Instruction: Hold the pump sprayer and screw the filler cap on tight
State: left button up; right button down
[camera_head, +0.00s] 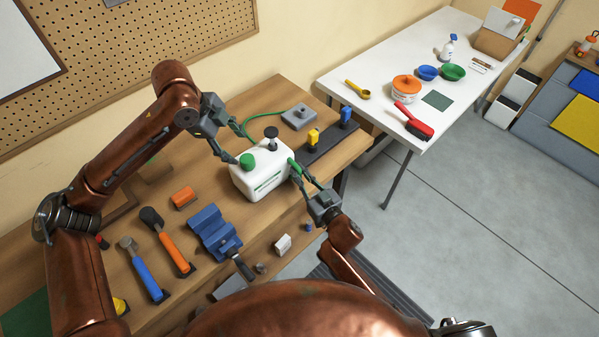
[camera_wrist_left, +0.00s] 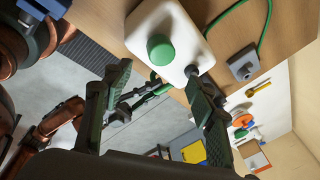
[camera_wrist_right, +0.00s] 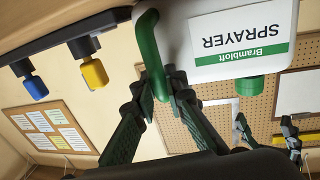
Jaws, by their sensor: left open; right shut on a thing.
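The white pump sprayer (camera_head: 262,179) stands upright on the wooden bench, its label visible in the right wrist view (camera_wrist_right: 242,35). The green filler cap (camera_head: 247,161) sits on its top; it also shows in the left wrist view (camera_wrist_left: 160,50). My left gripper (camera_head: 236,147) is open at the cap, fingers spread to either side; in the left wrist view the cap appears just beyond the fingertips, and contact cannot be told. My right gripper (camera_head: 295,174) is shut on the sprayer's green side handle (camera_wrist_right: 148,50). The cap's thread is hidden.
A black pump knob (camera_head: 271,132) rises beside the cap. A green hose (camera_head: 262,114) runs to a grey block (camera_head: 299,117) behind. A dark rack with yellow and blue pieces (camera_head: 313,137) stands right. A blue vise (camera_head: 214,231) and tools lie in front.

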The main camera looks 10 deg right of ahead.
aim_at(247, 158)
pick_arm(q)
jog(key=m, duration=0.4)
jog(key=d+m, duration=0.1)
jog(key=m, duration=0.1)
jog(key=shift+w+r+g+y, duration=0.15)
jog(key=shift+w+g+y, duration=0.15)
jog(key=shift+y, duration=0.1)
jog(key=m, duration=0.4)
jog(key=m+y, duration=0.1)
jog(key=m, duration=0.1)
jog(key=shift+w+d+r, duration=0.25)
jog(key=shift+d, duration=0.1)
jog(key=shift+w+d+f+m+g+y, duration=0.1)
jog(key=shift+w+f+m+g+y, duration=0.15)
jog(key=shift+f+m, duration=1.65)
jog(key=shift+w+d+f+m+g+y, duration=0.15)
jog(key=shift+f+m+y, duration=0.2)
jog(key=shift+f+m, duration=1.5)
jog(key=shift+w+f+m+g+y, duration=0.1)
jog(key=shift+f+m+g+y, duration=0.15)
jog(key=shift+f+m, duration=1.65)
jog(key=shift+r+m, duration=0.65)
jog(key=shift+r, duration=0.05)
